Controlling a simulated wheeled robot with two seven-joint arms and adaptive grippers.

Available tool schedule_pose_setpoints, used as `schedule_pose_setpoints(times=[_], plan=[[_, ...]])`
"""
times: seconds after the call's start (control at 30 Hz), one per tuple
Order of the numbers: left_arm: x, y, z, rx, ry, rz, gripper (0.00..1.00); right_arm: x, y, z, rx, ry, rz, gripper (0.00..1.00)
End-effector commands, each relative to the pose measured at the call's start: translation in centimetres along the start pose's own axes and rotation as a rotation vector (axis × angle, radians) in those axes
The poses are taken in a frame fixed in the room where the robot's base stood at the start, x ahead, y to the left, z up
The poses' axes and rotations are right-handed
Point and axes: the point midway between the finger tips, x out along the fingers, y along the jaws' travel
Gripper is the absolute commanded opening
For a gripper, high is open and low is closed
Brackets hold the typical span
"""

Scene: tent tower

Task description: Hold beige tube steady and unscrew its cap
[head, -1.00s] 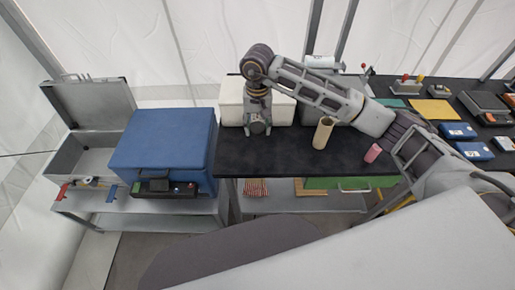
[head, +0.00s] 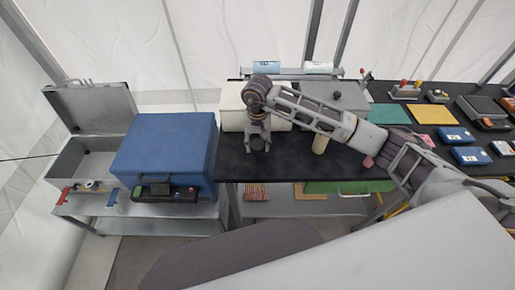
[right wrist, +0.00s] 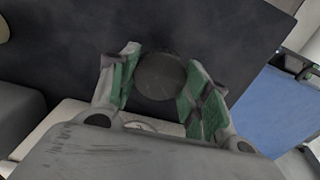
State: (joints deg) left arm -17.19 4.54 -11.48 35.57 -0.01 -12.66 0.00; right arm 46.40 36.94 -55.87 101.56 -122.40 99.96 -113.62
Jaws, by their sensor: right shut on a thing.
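The beige tube (head: 320,144) stands upright on the black tabletop, partly hidden behind my right arm. Its edge shows at the upper left of the right wrist view (right wrist: 3,28). My right gripper (head: 257,146) points down over the tabletop, left of the tube and apart from it. In the right wrist view its green-padded fingers are around a dark round piece (right wrist: 160,76) that looks like the cap. I cannot tell whether this piece touches the table. My left gripper is not in view.
A pink cylinder (head: 368,160) stands near the front edge, beside my right arm. A white box (head: 232,108) and a grey box (head: 350,96) stand behind. A blue case (head: 165,150) is on the left. The tabletop (head: 232,165) is clear around my right gripper.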

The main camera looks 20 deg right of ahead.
Motion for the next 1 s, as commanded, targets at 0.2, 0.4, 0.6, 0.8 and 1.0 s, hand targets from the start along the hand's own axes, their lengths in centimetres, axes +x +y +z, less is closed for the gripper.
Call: schedule_pose_setpoints(times=[0.2, 0.4, 0.6, 0.8, 1.0], plan=[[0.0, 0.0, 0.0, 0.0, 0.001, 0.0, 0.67, 0.1, 0.0, 0.0, 0.0, 0.0, 0.0, 0.18], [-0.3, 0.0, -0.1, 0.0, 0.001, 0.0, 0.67, 1.3, 0.0, 0.1, 0.0, -0.003, 0.0, 0.18], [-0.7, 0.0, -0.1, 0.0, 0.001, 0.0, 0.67, 3.2, 0.0, 0.0, 0.001, -0.002, 0.0, 0.18], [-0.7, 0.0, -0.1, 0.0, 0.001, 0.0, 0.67, 3.7, 0.0, 0.0, -0.001, 0.0, 0.0, 0.18], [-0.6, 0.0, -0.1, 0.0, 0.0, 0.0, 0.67, 3.8, 0.0, 0.0, 0.0, 0.0, 0.0, 0.18]])
